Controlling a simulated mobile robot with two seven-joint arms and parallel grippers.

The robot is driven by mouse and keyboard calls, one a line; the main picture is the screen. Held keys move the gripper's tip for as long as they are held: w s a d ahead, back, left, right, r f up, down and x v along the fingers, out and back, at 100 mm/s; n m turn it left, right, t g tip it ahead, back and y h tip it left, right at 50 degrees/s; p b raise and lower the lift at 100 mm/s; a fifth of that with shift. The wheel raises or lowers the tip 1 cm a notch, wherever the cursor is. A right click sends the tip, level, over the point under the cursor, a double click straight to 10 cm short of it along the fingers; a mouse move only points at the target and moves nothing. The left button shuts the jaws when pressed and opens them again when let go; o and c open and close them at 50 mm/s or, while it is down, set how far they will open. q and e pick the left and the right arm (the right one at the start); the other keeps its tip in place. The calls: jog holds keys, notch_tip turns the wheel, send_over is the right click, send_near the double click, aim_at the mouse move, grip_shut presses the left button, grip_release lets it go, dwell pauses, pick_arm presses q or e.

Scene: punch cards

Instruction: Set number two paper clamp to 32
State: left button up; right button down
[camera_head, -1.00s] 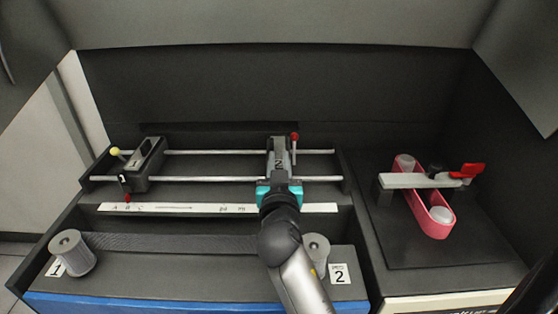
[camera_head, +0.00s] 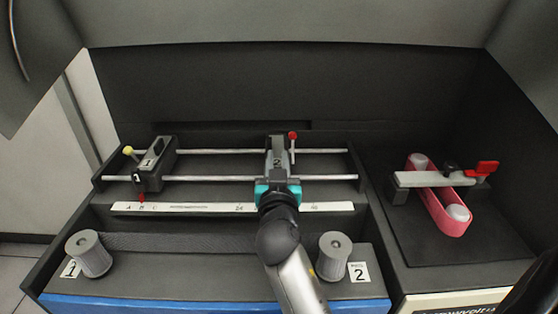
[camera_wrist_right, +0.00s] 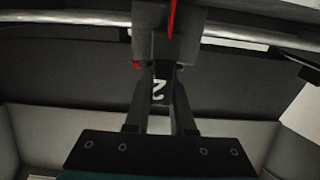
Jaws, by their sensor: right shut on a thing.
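The number two paper clamp (camera_head: 277,150) is a dark block marked 2 on two metal rails (camera_head: 225,179), with a red-knobbed lever (camera_head: 293,136). My right gripper (camera_head: 277,190) is shut on its near end. In the right wrist view, the clamp's upside-down 2 (camera_wrist_right: 158,90) shows between my fingers, with a red part above. The white scale strip (camera_head: 190,208) runs in front of the rails. My gripper stands over it between a mark like 24 on the left and a blurred mark on the right. My left gripper is out of view.
The number one clamp (camera_head: 155,165), with a yellow knob, sits at the rails' left end. Grey knobs 1 (camera_head: 90,254) and 2 (camera_head: 333,256) stand in front. A pink belt loop (camera_head: 440,205) and red-handled lever (camera_head: 483,169) are at right. The rails between the clamps are clear.

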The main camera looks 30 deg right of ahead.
jog(key=shift+w+a, duration=0.2)
jog(key=shift+a, duration=0.1)
jog(key=shift+r, duration=0.1)
jog(key=shift+s+d, duration=0.15)
jog(key=shift+d, duration=0.05)
jog(key=c, duration=1.2)
grip_release()
jog(key=o, duration=0.4)
jog(key=shift+o, duration=0.2)
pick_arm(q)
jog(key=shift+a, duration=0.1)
